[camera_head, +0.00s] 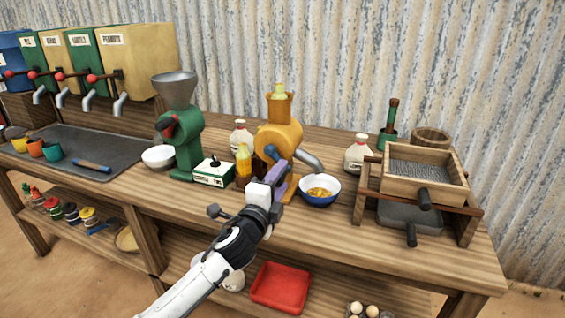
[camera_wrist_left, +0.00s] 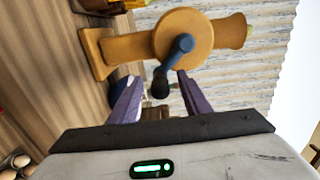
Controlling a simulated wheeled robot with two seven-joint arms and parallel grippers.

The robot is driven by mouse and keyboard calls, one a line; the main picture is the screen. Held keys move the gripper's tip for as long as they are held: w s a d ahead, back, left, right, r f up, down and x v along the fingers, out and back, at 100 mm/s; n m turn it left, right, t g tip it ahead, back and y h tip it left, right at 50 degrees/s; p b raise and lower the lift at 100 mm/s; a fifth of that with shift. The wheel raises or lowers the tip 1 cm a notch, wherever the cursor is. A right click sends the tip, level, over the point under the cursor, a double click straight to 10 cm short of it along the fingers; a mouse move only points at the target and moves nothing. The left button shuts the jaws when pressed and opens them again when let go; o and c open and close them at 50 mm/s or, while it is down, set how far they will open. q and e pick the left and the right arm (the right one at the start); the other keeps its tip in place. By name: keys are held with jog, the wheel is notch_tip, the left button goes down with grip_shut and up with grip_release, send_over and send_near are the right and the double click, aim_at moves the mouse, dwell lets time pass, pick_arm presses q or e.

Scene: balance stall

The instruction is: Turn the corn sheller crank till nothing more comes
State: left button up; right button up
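The yellow corn sheller (camera_head: 279,138) stands on the workbench, with a pale yellow cob (camera_head: 280,91) sticking up from its top hopper. Its grey spout (camera_head: 308,160) slopes down to the right over a blue-and-white bowl (camera_head: 333,196) holding yellow kernels. In the left wrist view the sheller (camera_wrist_left: 190,36) has a blue crank arm (camera_wrist_left: 181,48) with a dark handle (camera_wrist_left: 160,83). My left gripper (camera_wrist_left: 158,80) is open, its purple fingers on either side of the handle with gaps showing. In the head view this gripper (camera_head: 281,178) is in front of the sheller and hides most of the crank.
A green grinder (camera_head: 184,140) is further left. A wooden sieve frame (camera_head: 430,178) stands right of the bowl. A red tray (camera_head: 281,287) lies on the shelf below.

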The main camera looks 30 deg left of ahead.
pick_arm(q)
jog(key=shift+s, duration=0.1)
jog(key=shift+p+v, duration=0.7)
jog(key=shift+v, duration=3.2)
jog(key=shift+r, duration=0.1)
jog(key=s+d+f+n+g+h, duration=0.25)
jog(key=s+d+f, duration=0.2)
jog(key=f, duration=0.55)
jog(key=s+d+f+n+g+h, duration=0.1)
jog(key=s+d+f+n+g, duration=0.3)
jog(key=f, duration=0.6)
jog(key=s+d+f+n+g+h, duration=0.1)
jog(key=s+d+f+n, duration=0.2)
jog(key=s+d+f, duration=0.2)
jog(key=s+d+f+n+g+h, duration=0.1)
jog(key=s+d+f+n, duration=0.3)
jog(key=s, duration=0.7)
jog(key=shift+s+d+f+h, duration=0.25)
jog(key=shift+d+f+h, duration=0.2)
jog(key=shift+f, duration=0.55)
jog(key=shift+a+g, duration=0.1)
jog(key=shift+g, duration=0.15)
